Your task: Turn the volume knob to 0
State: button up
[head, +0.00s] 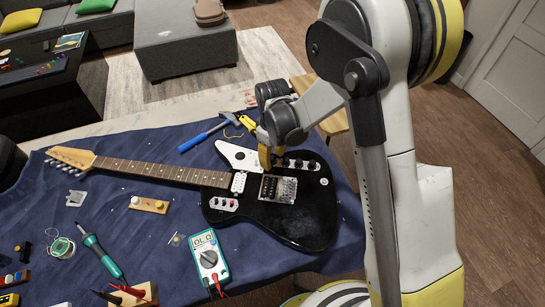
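A black electric guitar (307,225) with a white pickguard piece lies face up on the blue cloth, its neck pointing left. Several small dark knobs (296,164) sit in a row on its upper body; their markings are too small to read, so I cannot tell which is the volume knob or where it points. My gripper (266,165) points down over the guitar, its yellowish fingers just left of the knobs, near the leftmost one. I cannot tell whether it touches anything. The fingers overlap from this angle, so their opening is hidden.
A multimeter (208,256), a soldering iron (101,255) and a solder spool (62,248) lie in front. Small switches (223,204) sit on the guitar's lower body.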

aim_at(273, 158)
notch_tip(273, 158, up, 12)
dwell(0.5)
dwell(0.3)
jog(key=s+d+r+m+t, duration=0.35)
jog(key=s+d+r, duration=0.4)
jog(key=r, duration=0.25)
jog(key=s+d+r+m+t, duration=0.2)
jog(key=s+d+m+t, duration=0.1)
jog(key=s+d+m, duration=0.3)
jog(key=s+d, duration=0.2)
jog(key=s, duration=0.2)
jog(key=shift+s+r+t, duration=0.25)
jog(key=shift+s+t, duration=0.05)
jog(key=shift+t, duration=0.05)
